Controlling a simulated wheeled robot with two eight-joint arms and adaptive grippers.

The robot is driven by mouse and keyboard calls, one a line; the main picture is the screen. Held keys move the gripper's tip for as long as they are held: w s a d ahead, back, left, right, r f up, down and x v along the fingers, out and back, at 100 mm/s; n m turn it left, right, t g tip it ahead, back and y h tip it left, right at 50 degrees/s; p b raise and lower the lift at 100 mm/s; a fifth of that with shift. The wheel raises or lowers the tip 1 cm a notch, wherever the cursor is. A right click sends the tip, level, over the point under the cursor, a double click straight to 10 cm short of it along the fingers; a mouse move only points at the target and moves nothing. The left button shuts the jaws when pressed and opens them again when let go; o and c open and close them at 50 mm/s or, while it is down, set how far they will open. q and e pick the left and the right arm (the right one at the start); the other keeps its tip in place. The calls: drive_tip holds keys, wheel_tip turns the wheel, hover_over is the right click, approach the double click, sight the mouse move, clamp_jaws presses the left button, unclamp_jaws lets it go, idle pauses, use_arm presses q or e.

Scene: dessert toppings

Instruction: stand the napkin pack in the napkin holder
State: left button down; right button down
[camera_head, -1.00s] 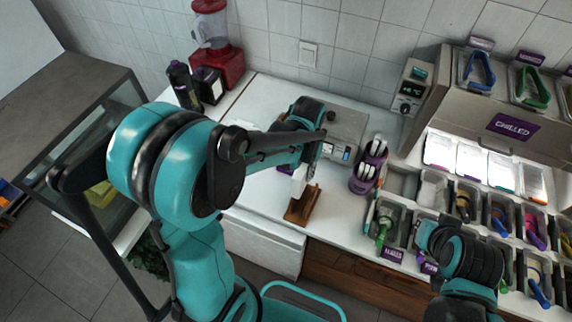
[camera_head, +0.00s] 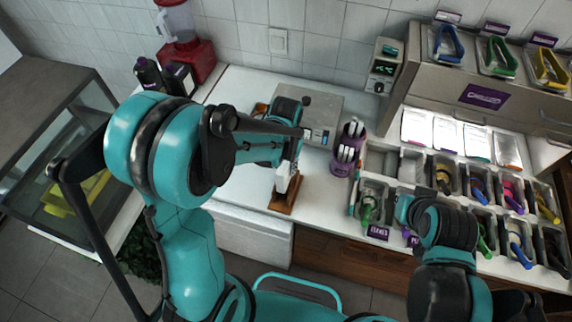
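A small white napkin pack (camera_head: 282,180) shows below my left gripper (camera_head: 290,166) near the front of the counter. My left gripper points down at its upper part, and its fingers are too small and covered to show whether they are shut on it. The brown wooden napkin holder (camera_head: 284,205) stands on the white counter. The pack's lower end is at the holder's upright part; I cannot tell whether it rests inside or just above. My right arm reaches in at the lower right, its gripper not visible.
Purple cutlery cups (camera_head: 344,161) stand just right of the holder. A grey metal appliance (camera_head: 325,117) is behind my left gripper. A topping rack with several bins (camera_head: 372,193) fills the right. A red blender (camera_head: 187,62) stands at back left. The counter left of the holder is clear.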

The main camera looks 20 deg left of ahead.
use_arm(q)
drive_tip(key=shift+f+b, duration=2.7)
drive_tip(key=shift+f, duration=0.5)
drive_tip(key=c, duration=1.2)
unclamp_jaws()
drive_tip(key=shift+r, duration=0.1)
wheel_tip(320, 180, up, 12)
drive_tip(key=shift+f, duration=0.1)
drive_tip(key=shift+s+a+f+n+t+b, duration=0.1)
drive_tip(key=shift+s+a+f+t+b, duration=0.65)
drive_tip(key=shift+s+t+b, duration=0.7)
drive_tip(key=shift+s+a+f+n+t+b, duration=0.1)
drive_tip(key=shift+s+a+f+t+b, duration=0.7)
drive_tip(key=shift+s, duration=1.2)
drive_tip(key=shift+s+a+f+n+t+b, duration=0.1)
drive_tip(key=shift+s+a+f+t+b, duration=0.6)
drive_tip(key=shift+s+t+b, duration=0.85)
